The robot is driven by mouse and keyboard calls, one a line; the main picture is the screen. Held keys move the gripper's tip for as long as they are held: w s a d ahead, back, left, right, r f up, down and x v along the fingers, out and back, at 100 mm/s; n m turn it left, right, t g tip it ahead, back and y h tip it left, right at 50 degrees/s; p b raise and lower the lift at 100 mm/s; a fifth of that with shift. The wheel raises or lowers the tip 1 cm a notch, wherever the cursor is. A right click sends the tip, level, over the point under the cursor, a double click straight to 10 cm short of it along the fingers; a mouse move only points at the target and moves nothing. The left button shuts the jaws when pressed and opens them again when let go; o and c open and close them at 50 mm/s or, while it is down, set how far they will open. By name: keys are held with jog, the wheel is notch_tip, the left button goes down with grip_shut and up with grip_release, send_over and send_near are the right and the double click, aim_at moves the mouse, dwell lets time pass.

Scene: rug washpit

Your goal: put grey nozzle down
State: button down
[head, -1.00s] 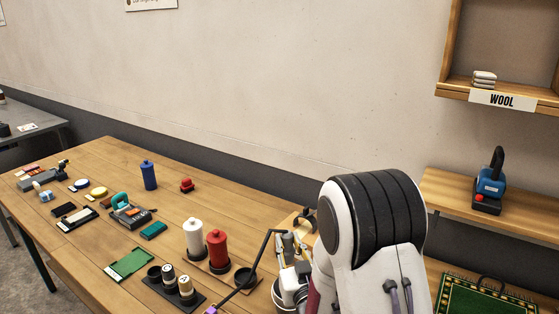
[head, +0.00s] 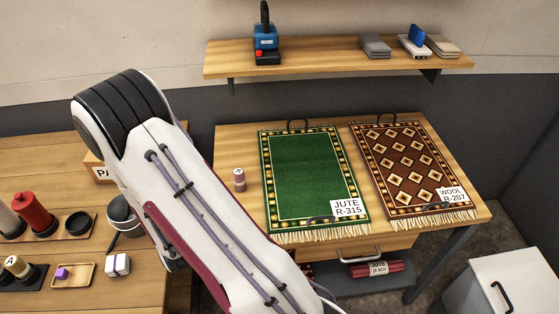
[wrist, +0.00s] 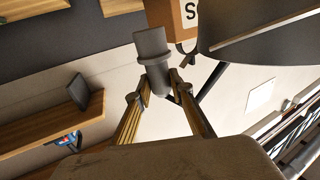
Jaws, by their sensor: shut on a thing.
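My gripper (wrist: 157,88) is shut on the grey nozzle (wrist: 152,48) in the wrist view. The nozzle is a short stepped grey cylinder with a collar, and its lower end sits between the two fingertips. In the head view my arm crosses the middle of the picture, and the gripper and nozzle are hidden behind it. I cannot tell from the wrist view what height the nozzle is at. No surface is seen touching it.
Right of my arm, a table (head: 234,150) holds a green rug (head: 300,175), a patterned rug (head: 400,165) and a small pinkish cylinder (head: 239,180). A shelf (head: 335,60) above holds a blue tool (head: 265,38). The left bench holds a red bottle (head: 34,212) and a black-rimmed pot (head: 122,214).

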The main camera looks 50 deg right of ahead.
jog(key=s+d+f+m+g+h, duration=0.4)
jog(key=s+d+f+h, duration=0.15)
jog(key=s+d, duration=0.3)
jog(key=m+g+h, duration=0.4)
jog(key=m+g, duration=0.1)
jog(key=g, duration=0.1)
send_over(253, 215)
jog(key=f, duration=0.1)
jog(key=shift+f, duration=0.15)
jog(key=shift+a+f, duration=0.1)
jog(key=shift+f, duration=0.05)
jog(key=shift+f, duration=2.4)
jog(key=c, duration=1.8)
grip_release()
jog(key=shift+f, duration=0.1)
